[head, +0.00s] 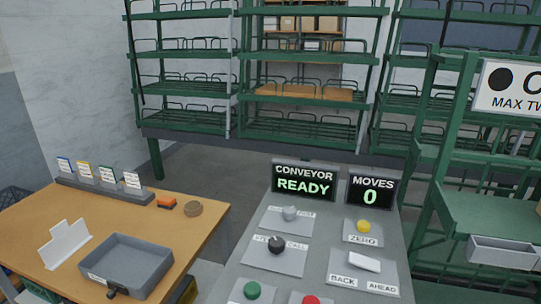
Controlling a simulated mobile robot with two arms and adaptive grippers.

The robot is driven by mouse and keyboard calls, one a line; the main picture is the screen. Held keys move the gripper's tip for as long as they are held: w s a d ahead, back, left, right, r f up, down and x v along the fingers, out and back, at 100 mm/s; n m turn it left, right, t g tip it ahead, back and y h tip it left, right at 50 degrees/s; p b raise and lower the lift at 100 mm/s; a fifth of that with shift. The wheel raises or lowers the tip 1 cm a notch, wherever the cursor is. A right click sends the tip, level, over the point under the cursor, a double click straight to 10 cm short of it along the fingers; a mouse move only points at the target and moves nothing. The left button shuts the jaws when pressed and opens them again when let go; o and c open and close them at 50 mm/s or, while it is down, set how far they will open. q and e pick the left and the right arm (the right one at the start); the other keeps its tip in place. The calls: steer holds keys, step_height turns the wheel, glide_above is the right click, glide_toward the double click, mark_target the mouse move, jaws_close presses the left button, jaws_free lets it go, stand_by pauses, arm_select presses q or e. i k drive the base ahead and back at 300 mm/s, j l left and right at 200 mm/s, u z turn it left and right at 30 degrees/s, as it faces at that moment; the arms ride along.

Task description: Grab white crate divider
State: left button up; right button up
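A white upright piece (65,245), which looks like the crate divider, stands on the wooden table (200,240) at the lower left of the head view. It is a thin panel with a stepped top edge and a second panel set at an angle. It stands just left of a grey tray (150,265), apart from any gripper. Neither of my grippers can be made out in the head view.
Card holders (100,180), an orange object (167,204) and a round brown object (193,209) are at the table's back. A grey control console (240,268) with buttons and displays stands right of the table. Green racks (185,95) fill the background.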

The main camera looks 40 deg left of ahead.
mark_target(66, 240)
steer(key=u, duration=2.55)
steer(key=j, duration=0.3)
